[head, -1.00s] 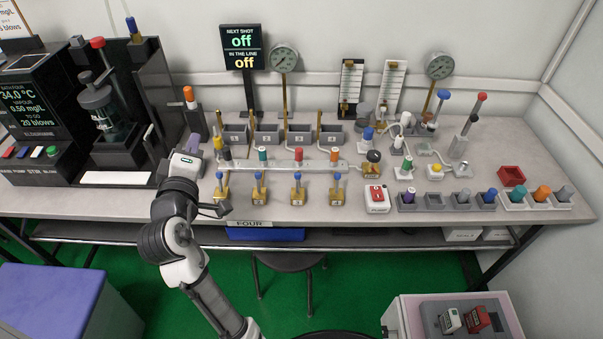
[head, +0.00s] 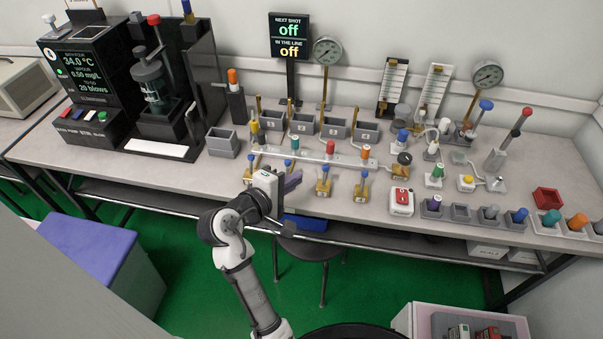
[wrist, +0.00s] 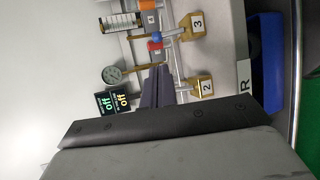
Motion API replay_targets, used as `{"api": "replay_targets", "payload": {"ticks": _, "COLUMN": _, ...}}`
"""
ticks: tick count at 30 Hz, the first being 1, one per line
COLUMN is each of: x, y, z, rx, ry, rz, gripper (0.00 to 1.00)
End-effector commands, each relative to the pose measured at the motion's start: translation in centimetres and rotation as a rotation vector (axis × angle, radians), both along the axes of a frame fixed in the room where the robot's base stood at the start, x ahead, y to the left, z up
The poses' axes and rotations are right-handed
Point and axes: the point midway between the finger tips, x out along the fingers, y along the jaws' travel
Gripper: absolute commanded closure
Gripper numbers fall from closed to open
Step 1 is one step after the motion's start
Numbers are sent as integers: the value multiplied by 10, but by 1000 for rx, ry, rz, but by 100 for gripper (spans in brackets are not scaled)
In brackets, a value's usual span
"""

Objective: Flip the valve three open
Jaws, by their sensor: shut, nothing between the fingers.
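Valve three is a small brass block (head: 323,186) with a blue-tipped handle (head: 325,169) standing up, at the bench's front edge. In the wrist view its block (wrist: 194,25) carries the number 3. My gripper (head: 292,182) is shut and empty, with purple fingers, left of valve three and apart from it. The fingers also show in the wrist view (wrist: 157,85), near the block of valve two (wrist: 203,87). In the head view, my gripper hides most of valve two; its blue tip (head: 288,163) shows.
Valve four (head: 361,190) stands right of valve three and valve one (head: 250,172) to the left. Behind them runs a pale pipe (head: 310,155) with coloured caps. A red-and-white switch box (head: 401,201) sits right of valve four. A display (head: 290,37) reads off twice.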

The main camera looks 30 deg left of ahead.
Motion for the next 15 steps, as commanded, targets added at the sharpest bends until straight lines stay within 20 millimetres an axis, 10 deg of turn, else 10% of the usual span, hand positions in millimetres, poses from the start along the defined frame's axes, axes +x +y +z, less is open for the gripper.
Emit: {"api": "replay_targets", "payload": {"ticks": 15, "x": 76, "y": -15, "z": -23, "rx": 0, "ry": 1, "rz": 0, "gripper": 100}}
